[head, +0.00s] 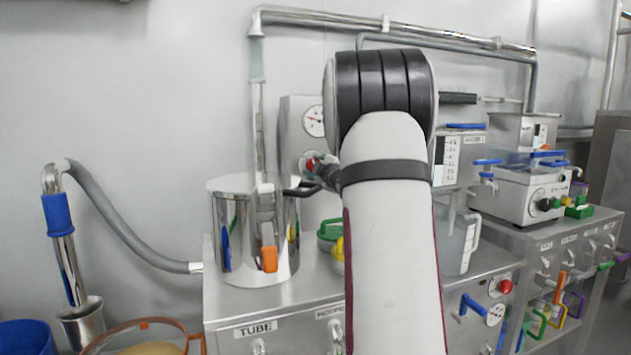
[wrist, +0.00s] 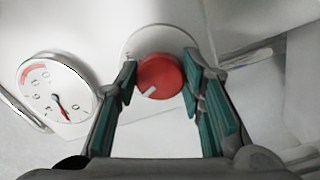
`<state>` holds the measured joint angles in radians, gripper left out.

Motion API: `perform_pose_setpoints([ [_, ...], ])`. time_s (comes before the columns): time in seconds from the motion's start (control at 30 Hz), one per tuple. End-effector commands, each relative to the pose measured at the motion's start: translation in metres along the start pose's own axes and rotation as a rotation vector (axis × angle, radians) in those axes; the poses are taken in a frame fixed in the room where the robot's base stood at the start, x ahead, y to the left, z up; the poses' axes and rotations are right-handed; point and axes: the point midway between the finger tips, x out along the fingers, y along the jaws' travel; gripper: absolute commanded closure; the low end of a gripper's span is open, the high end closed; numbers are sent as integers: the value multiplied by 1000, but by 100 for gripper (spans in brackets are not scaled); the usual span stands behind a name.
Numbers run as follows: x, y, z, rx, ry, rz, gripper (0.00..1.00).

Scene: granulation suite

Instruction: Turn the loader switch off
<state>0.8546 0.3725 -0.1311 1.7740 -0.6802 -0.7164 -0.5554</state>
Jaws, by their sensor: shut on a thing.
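The loader switch looks to be the red round knob (wrist: 160,76) on a pale round plate (wrist: 150,42), in the middle of the wrist view. Its white pointer mark faces down and to the left in that view. My gripper (wrist: 161,73) has its green-padded fingers on either side of the knob, shut on it. In the head view the red knob (head: 309,165) shows small on the grey wall box, and my arm hides part of the box and most of the gripper. I cannot read any on or off label.
A dial gauge (wrist: 56,92) is left of the knob; it also shows in the head view (head: 314,121). Below the box stands a steel drum (head: 222,235) with an orange-tipped latch (head: 269,259). A clear jug (head: 458,244) and a bench with handles are at right.

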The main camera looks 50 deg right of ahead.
Motion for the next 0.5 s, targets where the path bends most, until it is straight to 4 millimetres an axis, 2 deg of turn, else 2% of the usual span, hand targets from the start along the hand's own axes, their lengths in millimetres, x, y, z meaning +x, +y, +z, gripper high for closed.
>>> perform_pose_setpoints([
  [0.2,0,-3,0,-184,2,0,92],
  [0.5,0,-1,0,-357,1,-1,92],
])
